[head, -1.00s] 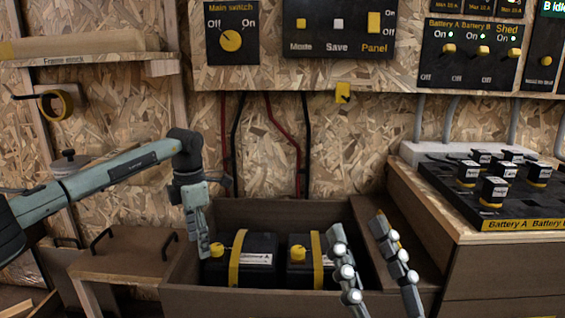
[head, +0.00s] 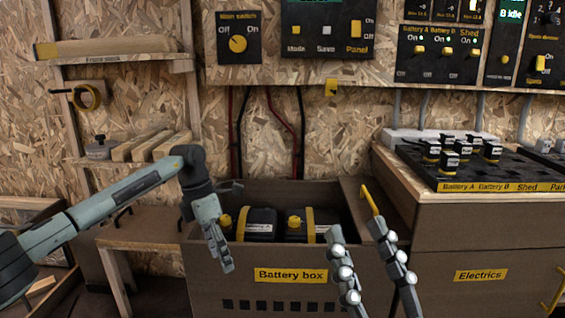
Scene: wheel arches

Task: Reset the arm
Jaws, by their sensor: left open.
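My left arm comes in from the left, and its left gripper (head: 226,262) hangs pointing down in front of the left part of the battery box (head: 240,295). It is open and I see nothing held in it. My right gripper (head: 357,230) comes up from the bottom edge, in front of the box's right side. Its two fingers stand apart with nothing visible between them. The battery box is open at the top. A left battery (head: 262,222) and a right battery (head: 325,220), black with yellow straps, sit inside; their lower parts are hidden.
A yellow handle (head: 371,200) shows just behind my right gripper's right finger. The electrics cabinet (head: 430,275) with its black fuse panel stands at right. Switch panels, including the main switch (head: 238,43), hang on the wall. A wooden shelf (head: 115,58) is at left.

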